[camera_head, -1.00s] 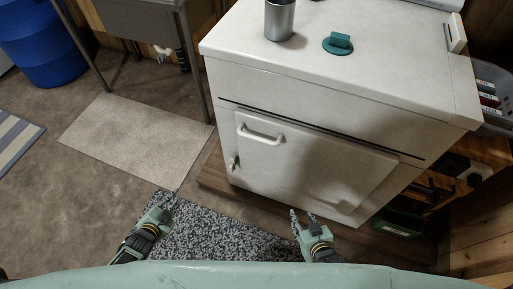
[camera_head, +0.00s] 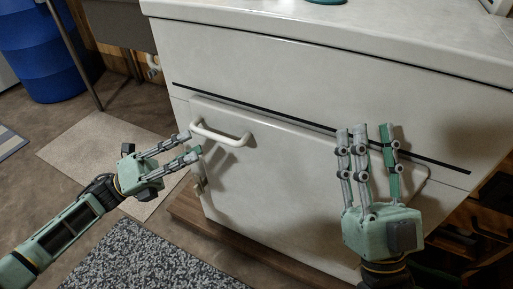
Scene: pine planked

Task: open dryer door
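The white dryer (camera_head: 330,55) fills the right and middle of the head view. Its front door (camera_head: 275,185) is closed flat against the body, with a white bar handle (camera_head: 222,136) at its upper left. My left gripper (camera_head: 188,145) is open, with its fingertips just left of the handle; I cannot tell whether they touch it. My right gripper (camera_head: 368,132) is open and empty, raised in front of the right part of the door, fingers pointing up. It hides part of the door's right side.
A speckled grey mat (camera_head: 150,258) and a beige mat (camera_head: 95,150) lie on the floor. A blue barrel (camera_head: 45,50) and a sink stand (camera_head: 115,25) are at the upper left. Dark shelving (camera_head: 480,225) is at the right.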

